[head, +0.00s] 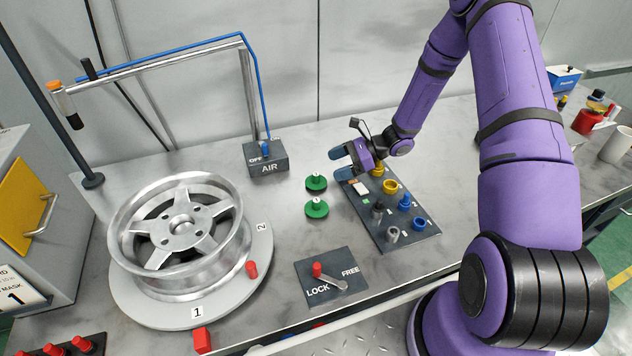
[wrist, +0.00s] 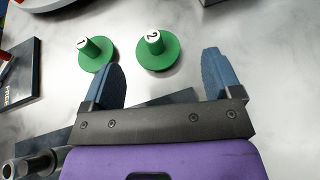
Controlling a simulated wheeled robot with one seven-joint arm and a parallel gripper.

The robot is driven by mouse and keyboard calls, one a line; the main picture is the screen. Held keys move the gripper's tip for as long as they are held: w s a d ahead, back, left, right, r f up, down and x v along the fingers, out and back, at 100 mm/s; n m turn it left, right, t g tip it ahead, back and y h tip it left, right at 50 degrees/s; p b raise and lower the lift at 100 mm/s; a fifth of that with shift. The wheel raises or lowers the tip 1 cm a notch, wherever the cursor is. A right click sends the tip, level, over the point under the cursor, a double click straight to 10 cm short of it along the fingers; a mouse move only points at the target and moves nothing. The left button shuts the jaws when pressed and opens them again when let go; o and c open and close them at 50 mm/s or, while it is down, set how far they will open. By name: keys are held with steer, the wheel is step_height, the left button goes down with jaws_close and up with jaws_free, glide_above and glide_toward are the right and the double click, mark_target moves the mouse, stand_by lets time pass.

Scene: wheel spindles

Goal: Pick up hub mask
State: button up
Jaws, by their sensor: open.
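Two green discs with upright knobs, which look like the hub masks, stand on the grey bench. The one labelled 2 (head: 316,184) (wrist: 156,55) is nearer my gripper (head: 341,162); the one labelled 1 (head: 316,209) (wrist: 97,54) is closer to the bench's front. In the wrist view my gripper (wrist: 161,64) is open and empty. Disc 2 appears beyond the fingertips, between their lines, and disc 1 beyond the left finger. In the head view the fingers point left, beside the back of the dark parts board.
The dark board (head: 428,241) holds yellow, blue and grey pieces. A silver wheel (head: 181,226) sits on a round turntable (head: 150,315) at left. A LOCK/FREE panel (head: 340,258) and an AIR box (head: 266,168) stand near the discs. Bare bench lies around the discs.

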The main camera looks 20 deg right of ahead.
mark_target(311, 182)
steer(key=x, duration=0.3)
steer(key=shift+a+f, duration=0.15)
steer(key=shift+a, duration=0.15)
steer(key=shift+s+x, duration=0.15)
steer(key=shift+x, duration=1.2)
steer(key=shift+s+x, duration=0.2)
steer(key=shift+x, duration=1.15)
steer(key=shift+f, duration=0.1)
steer(key=c, duration=0.9)
